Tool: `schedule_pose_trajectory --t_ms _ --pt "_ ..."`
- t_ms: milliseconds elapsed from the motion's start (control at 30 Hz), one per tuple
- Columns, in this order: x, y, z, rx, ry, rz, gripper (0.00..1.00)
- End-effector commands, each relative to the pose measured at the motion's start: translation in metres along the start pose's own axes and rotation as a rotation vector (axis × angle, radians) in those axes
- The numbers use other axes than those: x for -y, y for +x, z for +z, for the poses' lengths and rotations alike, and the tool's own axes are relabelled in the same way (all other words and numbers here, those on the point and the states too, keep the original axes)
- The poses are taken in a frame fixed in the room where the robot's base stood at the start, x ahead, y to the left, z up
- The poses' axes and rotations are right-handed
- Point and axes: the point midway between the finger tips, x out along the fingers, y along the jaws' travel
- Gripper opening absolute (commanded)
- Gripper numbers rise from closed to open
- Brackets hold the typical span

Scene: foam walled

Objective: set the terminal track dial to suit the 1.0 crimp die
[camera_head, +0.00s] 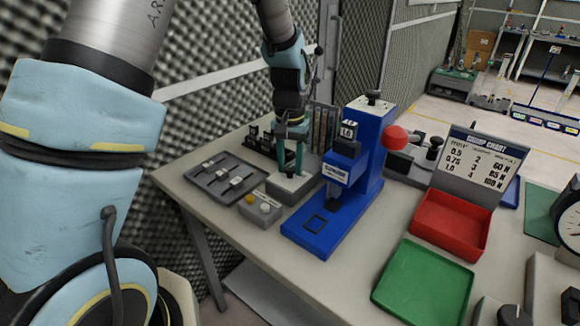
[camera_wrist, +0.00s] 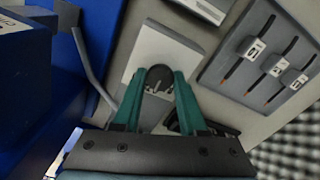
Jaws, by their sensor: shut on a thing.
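My gripper (camera_head: 290,168) points down behind and left of the blue crimp press (camera_head: 363,185). In the wrist view its teal fingers (camera_wrist: 159,84) are closed around a small dark round dial (camera_wrist: 160,72) on a grey block with a pale top (camera_wrist: 158,48). The dial's scale and pointer cannot be read. In the head view the dial is hidden by the fingers; the block (camera_head: 293,184) shows below them. A block marked 1.0 (camera_head: 349,131) sits on the press. The chart (camera_head: 472,165) lists 0.5, 0.75 and 1.0 beside 2, 3 and 4, with 1.0 beside 4.
A dark tray with labelled sliders (camera_head: 226,176) and a small box with buttons (camera_head: 260,207) stand left of the press. A red tray (camera_head: 450,222) and a green tray (camera_head: 421,283) lie to the right.

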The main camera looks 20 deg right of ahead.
Motion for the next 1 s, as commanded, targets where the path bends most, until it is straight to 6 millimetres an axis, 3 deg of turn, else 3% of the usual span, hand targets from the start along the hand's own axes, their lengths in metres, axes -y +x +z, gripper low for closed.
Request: schedule_pose_trajectory --t_ms 600,1000 --pt "0.0 -0.0006 -0.0001 -0.001 0.562 0.0 0.0" --pt "-0.0001 -0.0007 0.0 -0.001 0.78 0.0 0.0"
